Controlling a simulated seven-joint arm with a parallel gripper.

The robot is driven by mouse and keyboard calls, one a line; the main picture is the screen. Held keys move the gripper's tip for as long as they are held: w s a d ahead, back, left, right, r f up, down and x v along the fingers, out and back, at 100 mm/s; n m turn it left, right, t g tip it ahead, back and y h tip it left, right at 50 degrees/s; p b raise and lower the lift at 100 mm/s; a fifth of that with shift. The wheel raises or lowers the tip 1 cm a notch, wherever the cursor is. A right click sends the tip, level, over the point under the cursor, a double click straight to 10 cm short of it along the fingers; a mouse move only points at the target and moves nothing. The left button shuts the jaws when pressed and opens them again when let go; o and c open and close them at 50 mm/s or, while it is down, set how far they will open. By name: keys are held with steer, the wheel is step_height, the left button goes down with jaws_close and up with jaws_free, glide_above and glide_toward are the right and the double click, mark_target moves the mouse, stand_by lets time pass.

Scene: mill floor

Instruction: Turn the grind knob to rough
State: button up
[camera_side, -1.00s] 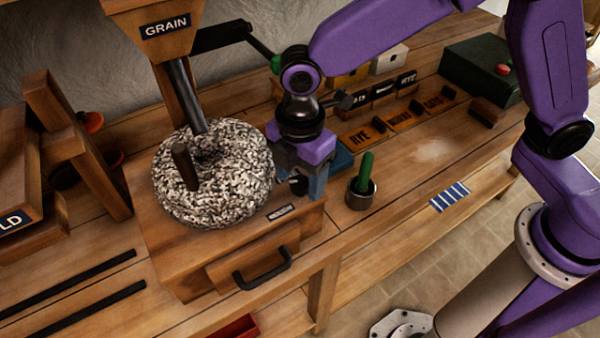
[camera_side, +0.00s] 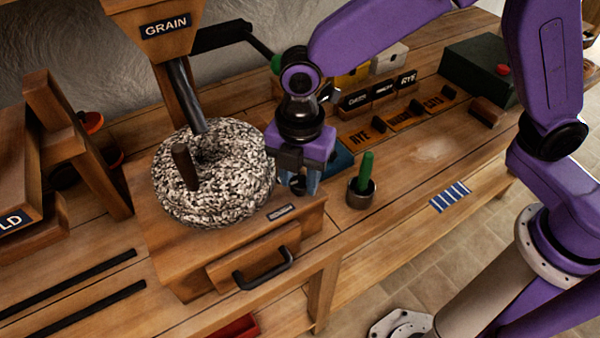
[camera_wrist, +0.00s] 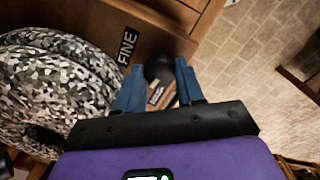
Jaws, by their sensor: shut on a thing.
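The dark, rounded grind knob (camera_wrist: 158,67) is on the wooden mill housing beside the speckled millstone. My gripper (camera_side: 299,188) is low at the housing's right corner, pointing down. In the wrist view, the blue fingers of my gripper (camera_wrist: 160,65) stand on either side of the knob, shut on it. A black label reading FINE (camera_wrist: 127,45) lies beside the knob. A second small label (camera_wrist: 155,94) shows partly between the fingers; I cannot read it. In the side view my gripper hides most of the knob.
The millstone (camera_side: 213,200) with its upright wooden handle (camera_side: 185,166) stands close left of my gripper. A drawer (camera_side: 252,257) is in the housing front. The bench farther right has free room.

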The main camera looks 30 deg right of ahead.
mark_target(301, 181)
steer(key=shift+n, duration=0.7)
steer(key=o, duration=1)
steer(key=shift+o, duration=0.2)
step_height(301, 181, up, 18)
steer(key=shift+f, duration=0.25)
steer(key=shift+d, duration=0.1)
